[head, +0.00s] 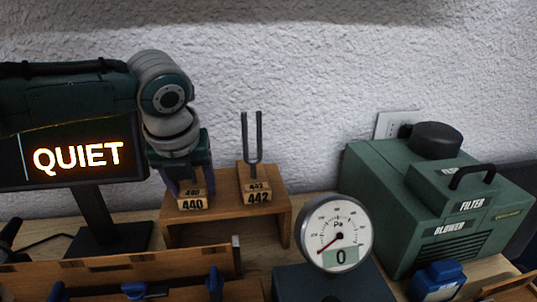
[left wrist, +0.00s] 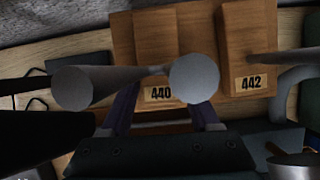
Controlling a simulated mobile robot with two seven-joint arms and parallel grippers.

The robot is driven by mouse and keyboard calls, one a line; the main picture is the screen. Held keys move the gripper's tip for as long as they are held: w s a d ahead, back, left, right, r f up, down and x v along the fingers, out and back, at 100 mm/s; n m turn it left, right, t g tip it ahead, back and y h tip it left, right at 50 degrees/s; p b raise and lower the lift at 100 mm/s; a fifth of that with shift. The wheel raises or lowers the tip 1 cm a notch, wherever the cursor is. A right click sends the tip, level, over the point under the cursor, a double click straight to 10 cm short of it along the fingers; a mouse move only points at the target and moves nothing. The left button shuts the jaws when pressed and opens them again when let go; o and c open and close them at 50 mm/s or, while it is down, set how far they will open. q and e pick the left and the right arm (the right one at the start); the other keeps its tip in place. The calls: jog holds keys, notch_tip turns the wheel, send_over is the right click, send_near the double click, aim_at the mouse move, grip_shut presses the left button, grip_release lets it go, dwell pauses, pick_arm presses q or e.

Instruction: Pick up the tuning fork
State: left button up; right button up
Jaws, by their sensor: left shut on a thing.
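The tuning fork (left wrist: 194,80) between my left fingers shows in the left wrist view as two grey prongs with round ends facing the camera. It is at the wooden block marked 440 (head: 193,203); I cannot tell whether its stem is still in the block. In the head view my left gripper and wrist hide this fork. My left gripper (head: 188,182) points down just above the 440 block and is shut on the fork. A second tuning fork (head: 252,140) stands upright in the block marked 442 (head: 258,196), to the right. My right gripper is not in view.
Both blocks sit on a small wooden stand (head: 277,206). A lit QUIET sign (head: 78,157) is at left, a round pressure gauge (head: 335,230) in front at right, and a green blower box (head: 400,205) farther right. A wooden rail (head: 120,266) runs along the front. A textured wall is behind.

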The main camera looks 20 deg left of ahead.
pick_arm(q)
grip_shut()
jog(key=shift+r, duration=0.1)
